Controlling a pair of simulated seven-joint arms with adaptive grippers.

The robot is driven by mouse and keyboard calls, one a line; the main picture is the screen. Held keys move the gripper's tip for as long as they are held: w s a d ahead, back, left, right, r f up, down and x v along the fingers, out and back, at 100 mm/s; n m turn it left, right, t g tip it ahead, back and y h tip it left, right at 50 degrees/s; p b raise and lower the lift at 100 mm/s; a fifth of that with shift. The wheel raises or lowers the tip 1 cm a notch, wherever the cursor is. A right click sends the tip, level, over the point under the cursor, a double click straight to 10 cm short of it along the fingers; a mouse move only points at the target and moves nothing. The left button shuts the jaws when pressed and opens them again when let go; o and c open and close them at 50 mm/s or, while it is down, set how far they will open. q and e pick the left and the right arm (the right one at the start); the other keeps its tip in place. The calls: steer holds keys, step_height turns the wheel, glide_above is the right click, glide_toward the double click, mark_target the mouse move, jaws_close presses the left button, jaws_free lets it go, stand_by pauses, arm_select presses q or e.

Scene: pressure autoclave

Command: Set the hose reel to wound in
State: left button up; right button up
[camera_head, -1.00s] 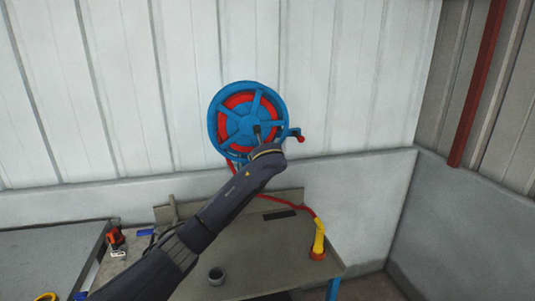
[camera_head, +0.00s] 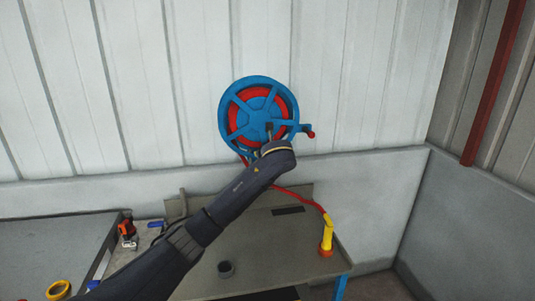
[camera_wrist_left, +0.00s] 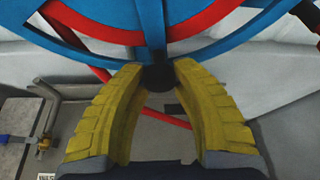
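The hose reel (camera_head: 236,88) is a blue spoked wheel with red hose inside, mounted on the white wall. A crank with a red knob (camera_head: 311,134) sticks out at its lower right. Red hose (camera_head: 308,199) runs from the reel down across the bench to a yellow nozzle (camera_head: 327,235). My left gripper (camera_head: 268,130) is in front of the reel's lower part. In the left wrist view its yellow fingers (camera_wrist_left: 160,72) are apart, with a dark round part (camera_wrist_left: 157,78) between the tips below the blue rim; I cannot tell whether they touch it. My right gripper is not in view.
A red tool (camera_head: 127,230) and a yellow ring (camera_head: 58,290) lie to the left. A red pipe (camera_head: 494,80) runs up the right wall. The space right of the reel is clear.

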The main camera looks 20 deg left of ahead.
arm_select(q)
steer(key=o, duration=0.5)
steer(key=shift+a+r, duration=0.1)
steer(key=shift+r, duration=0.1)
steer(key=v, duration=1.2)
steer(key=shift+f, duration=0.15)
steer(key=shift+f, duration=0.1)
